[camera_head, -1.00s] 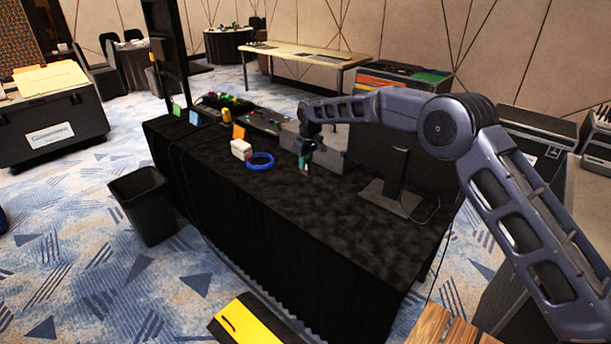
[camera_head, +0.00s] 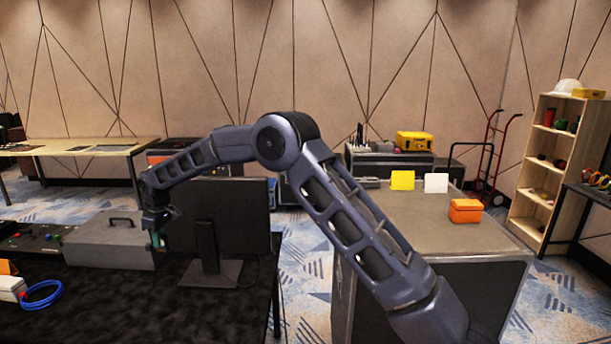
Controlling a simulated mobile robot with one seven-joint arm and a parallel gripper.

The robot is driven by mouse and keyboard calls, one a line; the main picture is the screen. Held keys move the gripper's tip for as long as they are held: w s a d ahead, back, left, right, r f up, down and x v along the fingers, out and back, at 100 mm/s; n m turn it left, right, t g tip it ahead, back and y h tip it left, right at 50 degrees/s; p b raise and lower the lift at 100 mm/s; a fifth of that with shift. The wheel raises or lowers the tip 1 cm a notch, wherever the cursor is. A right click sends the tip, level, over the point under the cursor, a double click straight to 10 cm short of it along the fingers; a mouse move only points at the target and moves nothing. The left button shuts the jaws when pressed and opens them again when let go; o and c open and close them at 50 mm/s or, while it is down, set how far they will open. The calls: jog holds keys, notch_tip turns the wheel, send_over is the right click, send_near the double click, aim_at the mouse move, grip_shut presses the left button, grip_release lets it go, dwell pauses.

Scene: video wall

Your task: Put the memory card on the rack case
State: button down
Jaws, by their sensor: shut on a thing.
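My gripper (camera_head: 157,229) is at the left, above the black-covered table and in front of the grey case there. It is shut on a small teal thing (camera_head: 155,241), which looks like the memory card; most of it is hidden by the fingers. A large case with a flat grey-brown top (camera_head: 455,235), which looks like the rack case, stands at right of centre. An orange pouch (camera_head: 465,210), a yellow card (camera_head: 402,180) and a white card (camera_head: 436,183) stand on its top. My gripper is well to the left of this case.
A monitor (camera_head: 228,215) stands on the black table (camera_head: 130,305), just right of my gripper. A grey handled case (camera_head: 105,242) is behind the gripper. A blue cable coil (camera_head: 42,293) lies at left. Shelves (camera_head: 550,165) and a hand truck (camera_head: 492,160) stand at right. The rack case's front top is largely clear.

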jog(key=w+d+r+m, duration=0.4)
jog(key=w+d, duration=0.4)
jog(key=d, duration=1.8)
jog(key=w+d+r+m+t+h, duration=0.1)
jog(key=w+d+r+m, duration=0.4)
jog(key=d, duration=2.1)
jog(key=w+d+r+m, duration=0.5)
jog(key=w+d+m, duration=0.3)
jog(key=d, duration=1.8)
jog(key=w, duration=0.4)
jog(key=shift+d+r+t+h, duration=0.15)
jog(key=shift+d+t+h, duration=0.15)
jog(key=shift+h, duration=0.1)
jog(key=shift+a, duration=0.1)
